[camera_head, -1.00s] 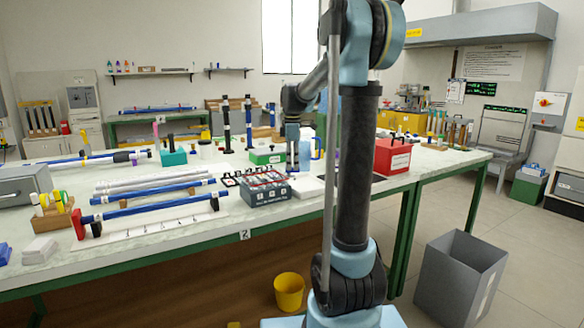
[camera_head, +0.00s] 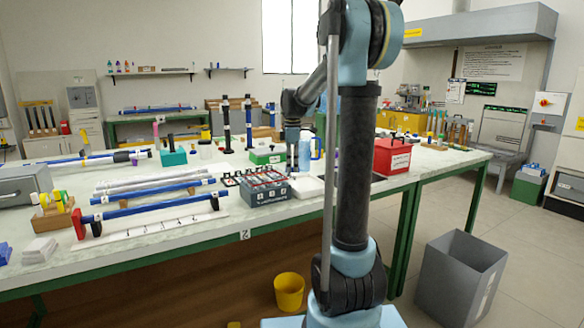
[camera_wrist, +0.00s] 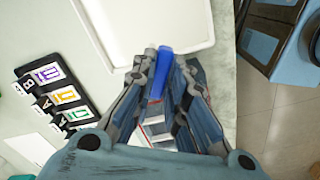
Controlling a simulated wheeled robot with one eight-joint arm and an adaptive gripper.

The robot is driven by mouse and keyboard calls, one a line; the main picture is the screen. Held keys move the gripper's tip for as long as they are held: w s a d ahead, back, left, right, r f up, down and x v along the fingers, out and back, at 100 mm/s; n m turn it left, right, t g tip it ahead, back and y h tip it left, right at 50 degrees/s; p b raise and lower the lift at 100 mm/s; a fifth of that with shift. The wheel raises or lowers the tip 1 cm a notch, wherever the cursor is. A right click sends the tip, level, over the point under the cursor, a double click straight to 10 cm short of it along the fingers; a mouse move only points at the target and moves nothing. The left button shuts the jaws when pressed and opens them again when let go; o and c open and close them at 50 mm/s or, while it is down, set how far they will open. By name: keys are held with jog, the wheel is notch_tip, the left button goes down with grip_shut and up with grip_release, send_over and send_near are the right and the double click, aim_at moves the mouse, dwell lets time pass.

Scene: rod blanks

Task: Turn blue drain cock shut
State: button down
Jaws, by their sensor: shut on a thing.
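The blue drain cock (camera_wrist: 166,64) shows in the wrist view as a bright blue bar at the fingertips. My gripper (camera_wrist: 166,58) is closed around it, one finger on each side. Its far end sticks out past the fingertips, and the near part is hidden between the fingers. In the head view my gripper (camera_head: 292,148) points down over the bench, left of a light blue jug (camera_head: 305,154). The cock cannot be made out in that view, so whether it is open or shut is unclear.
A white tray (camera_wrist: 196,40) lies beyond the fingertips, with a black label rack (camera_wrist: 50,85) to its left. On the bench, a grey box of vials (camera_head: 266,188) stands in front and a red case (camera_head: 391,157) to the right. Blue rods lie at left.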

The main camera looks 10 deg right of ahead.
jog(key=shift+m, duration=0.4)
jog(key=m, duration=0.5)
jog(key=shift+s+a+m, duration=0.15)
jog(key=shift+s+m, duration=0.05)
jog(key=shift+m, duration=0.2)
jog(key=m, duration=0.5)
jog(key=shift+s+a, duration=0.15)
jog(key=shift+a, duration=0.05)
jog(key=shift+m, duration=0.3)
jog(key=c, duration=1.6)
grip_release()
jog(key=shift+s, duration=0.1)
